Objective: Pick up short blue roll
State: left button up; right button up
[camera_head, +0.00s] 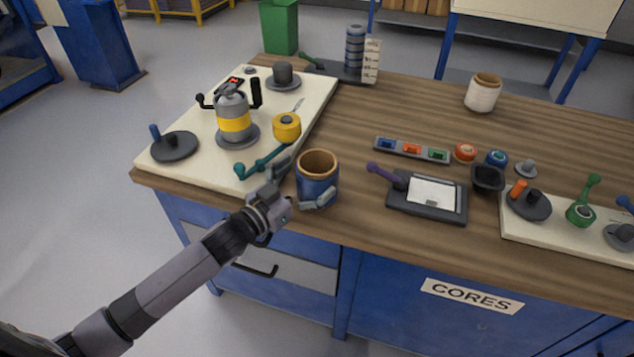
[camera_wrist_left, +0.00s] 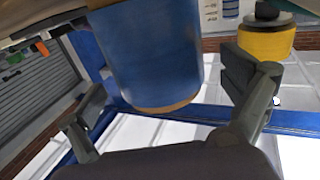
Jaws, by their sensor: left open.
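The short blue roll (camera_head: 317,188) has a brown core and stands upright near the front edge of the wooden table. My left gripper (camera_head: 298,184) is at the roll, with one finger on its left side and the other at its lower front. In the left wrist view the blue roll (camera_wrist_left: 150,50) fills the upper middle, with a brown rim along its lower end. The left gripper's fingers (camera_wrist_left: 168,100) are spread, one on either side of it, with gaps visible. Whether either finger touches the roll, I cannot tell. My right gripper is not in view.
A cream board (camera_head: 190,125) at the left carries a yellow-banded machine (camera_head: 233,122), a yellow roll (camera_head: 286,127) and a teal-handled lever (camera_head: 262,163). A grey device with a white pad (camera_head: 432,194) lies to the right. A white roll (camera_head: 482,93) stands farther back. Bare wood lies behind the blue roll.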

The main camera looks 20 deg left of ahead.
aim_at(328, 161)
pick_arm(q)
jog(key=x, duration=0.3)
jog(key=shift+w+d+f+b, duration=0.1)
jog(key=shift+d+f+b, duration=0.05)
jog(key=shift+b, duration=0.15)
jog(key=c, duration=1.3)
jog(key=shift+c, duration=0.5)
